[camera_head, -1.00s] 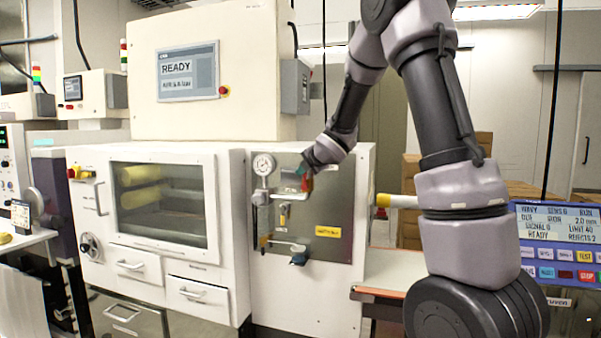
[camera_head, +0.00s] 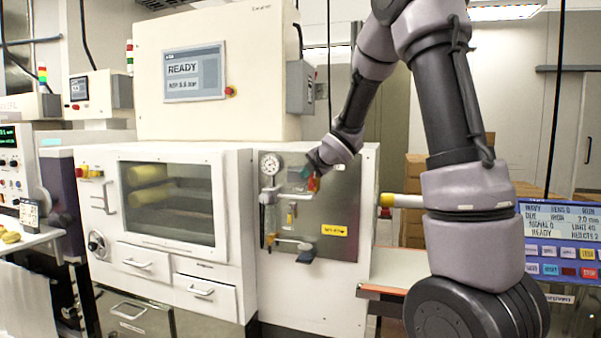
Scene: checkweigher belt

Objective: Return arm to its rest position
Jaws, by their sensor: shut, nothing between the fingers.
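My arm rises from the lower right, bends at the top of the view and reaches down and left to the machine. My gripper (camera_head: 309,172) is at the far end of the arm, in front of the steel panel (camera_head: 340,205) with the round gauge (camera_head: 270,163). It is small in the view and partly hidden by the wrist. It is shut, and nothing shows in it. A red and a teal patch show at the gripper; I cannot tell if it touches the fittings there.
A white cabinet with a window (camera_head: 172,200) and drawers stands left of the panel. Above it is a control box with a READY screen (camera_head: 195,75). A blue checkweigher display (camera_head: 560,240) is at the right. Cardboard boxes (camera_head: 415,175) stand behind my arm.

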